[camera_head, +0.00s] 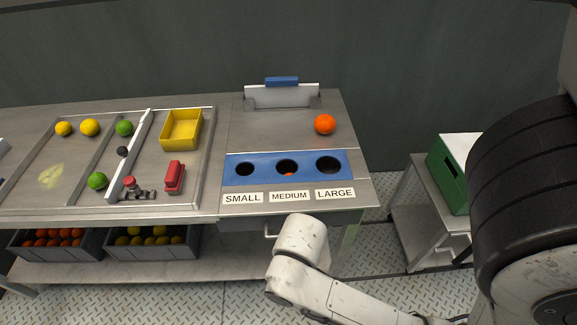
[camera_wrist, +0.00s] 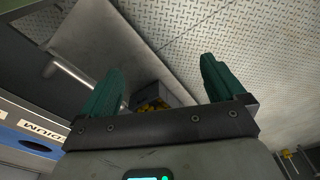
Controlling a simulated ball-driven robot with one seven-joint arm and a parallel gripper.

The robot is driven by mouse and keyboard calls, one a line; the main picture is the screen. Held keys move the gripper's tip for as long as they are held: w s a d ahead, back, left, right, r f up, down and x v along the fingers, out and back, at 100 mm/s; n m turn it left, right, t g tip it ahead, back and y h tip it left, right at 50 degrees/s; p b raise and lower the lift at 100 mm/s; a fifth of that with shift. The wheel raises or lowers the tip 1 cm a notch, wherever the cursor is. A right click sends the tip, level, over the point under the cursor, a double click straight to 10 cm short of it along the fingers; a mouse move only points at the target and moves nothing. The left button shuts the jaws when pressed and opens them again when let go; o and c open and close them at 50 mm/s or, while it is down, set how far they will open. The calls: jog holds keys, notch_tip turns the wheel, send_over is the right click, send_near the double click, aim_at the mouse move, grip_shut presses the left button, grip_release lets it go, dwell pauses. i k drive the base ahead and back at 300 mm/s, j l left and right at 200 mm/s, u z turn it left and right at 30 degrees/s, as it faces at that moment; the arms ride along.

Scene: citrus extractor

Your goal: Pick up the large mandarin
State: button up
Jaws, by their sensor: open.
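An orange mandarin (camera_head: 324,125) rests on the bare steel at the back right of the sorting table, behind the blue sizing plate. Another orange fruit (camera_head: 288,174) shows partly inside the MEDIUM hole. My gripper (camera_wrist: 163,65) is open and empty in the wrist view, with its two green fingers wide apart. In the head view my arm is in front of the table's right part, and the fingers are hidden. The mandarin on the table is not in the wrist view.
The blue plate (camera_head: 225,178) has three holes labelled SMALL, MEDIUM and LARGE. A yellow bin (camera_head: 168,144), red block (camera_head: 174,177) and loose lemons and limes occupy the left trays. Fruit crates (camera_head: 112,254) stand below. A green box (camera_head: 446,178) sits on a side cart.

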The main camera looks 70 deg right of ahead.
aim_at(323, 124)
jog(key=k, duration=0.5)
jog(key=k+j+z, duration=0.1)
jog(key=z, duration=1.15)
jog(key=i+j+z, duration=0.3)
jog(key=i+j, duration=0.15)
jog(key=k+j+u, duration=0.15)
jog(key=k, duration=0.25)
jog(key=k+j+u, duration=0.15)
jog(key=k, duration=0.25)
jog(key=j, duration=0.1)
